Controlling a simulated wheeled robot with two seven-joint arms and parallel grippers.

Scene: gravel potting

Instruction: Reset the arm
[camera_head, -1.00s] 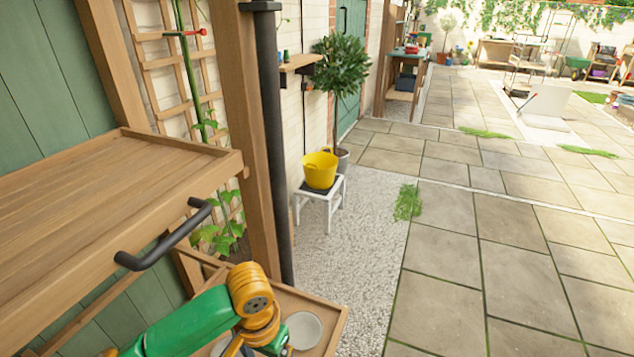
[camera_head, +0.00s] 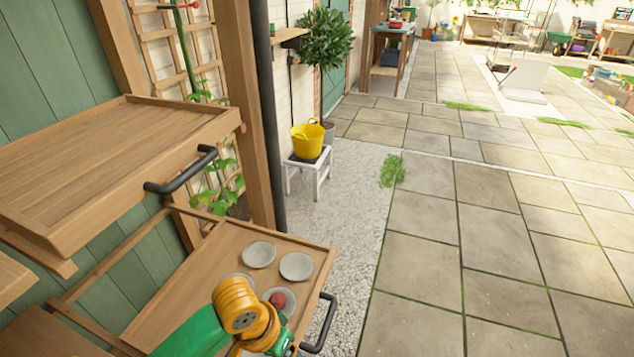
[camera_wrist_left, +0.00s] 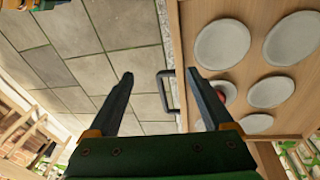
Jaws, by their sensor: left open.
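My left arm, green with orange joints, comes in at the bottom of the head view over the lower wooden drawer (camera_head: 228,252). Its fingertips are hidden there. In the left wrist view my left gripper (camera_wrist_left: 160,80) is open with nothing between its two dark fingers. Pale round saucers (camera_head: 297,266) lie in the drawer. One saucer (camera_head: 279,300) holds a small red object (camera_head: 278,299), partly hidden behind a finger in the wrist view. My right gripper is not in view.
The upper drawer (camera_head: 115,140) with a black handle (camera_head: 182,172) juts out above. The lower drawer's handle (camera_head: 322,325) is at its front. A wooden post (camera_head: 240,110) and dark pipe stand behind. A yellow bucket (camera_head: 307,140) sits on a white stool. Paving on the right is free.

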